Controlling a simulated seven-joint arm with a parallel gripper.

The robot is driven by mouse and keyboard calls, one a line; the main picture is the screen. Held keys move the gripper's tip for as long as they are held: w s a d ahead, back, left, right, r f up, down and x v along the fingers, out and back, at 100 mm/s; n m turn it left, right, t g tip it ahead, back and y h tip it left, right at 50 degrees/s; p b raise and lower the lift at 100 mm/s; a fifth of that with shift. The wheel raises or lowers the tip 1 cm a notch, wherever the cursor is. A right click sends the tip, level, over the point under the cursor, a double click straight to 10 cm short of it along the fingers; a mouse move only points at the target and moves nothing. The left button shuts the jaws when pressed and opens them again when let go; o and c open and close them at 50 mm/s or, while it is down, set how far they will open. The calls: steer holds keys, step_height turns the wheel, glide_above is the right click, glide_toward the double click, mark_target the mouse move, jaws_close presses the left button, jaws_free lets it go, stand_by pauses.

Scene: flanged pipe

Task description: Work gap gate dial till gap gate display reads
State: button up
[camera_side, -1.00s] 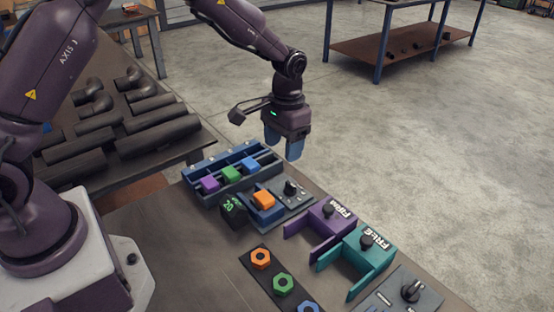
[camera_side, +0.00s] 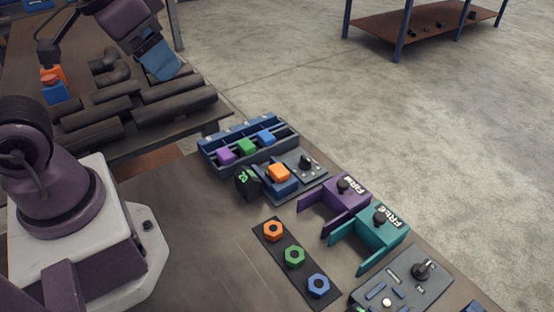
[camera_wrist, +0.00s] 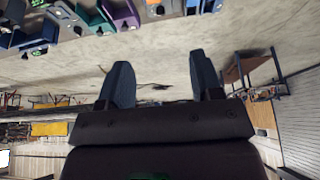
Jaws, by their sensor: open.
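A grey panel (camera_side: 318,176) with a black dial (camera_side: 306,162) and a blue holder bearing an orange block (camera_side: 279,173) sits mid-bench. A small dark display (camera_side: 247,183) with green characters stands at its left; its reading is too small to tell. A second panel (camera_side: 405,285) with a larger dial (camera_side: 422,271) lies at the front right. I cannot read which one is the gap gate. My gripper (camera_side: 163,65) is raised at the upper left, tilted and far from both dials. In the wrist view my gripper (camera_wrist: 162,82) is open with nothing between its fingers.
A blue rack (camera_side: 240,135) holds purple, green and blue blocks. Purple (camera_side: 346,193) and teal (camera_side: 383,229) forked fixtures stand at the right. A dark strip (camera_side: 296,276) carries three coloured nuts. Dark pipes (camera_side: 110,110) lie on the table behind, near my gripper.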

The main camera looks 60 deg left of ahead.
steer(key=shift+s+r+t, duration=0.15)
steer(key=shift+r+t, duration=0.25)
steer(key=shift+r, duration=0.25)
steer(key=shift+c, duration=0.4)
stand_by(2.2)
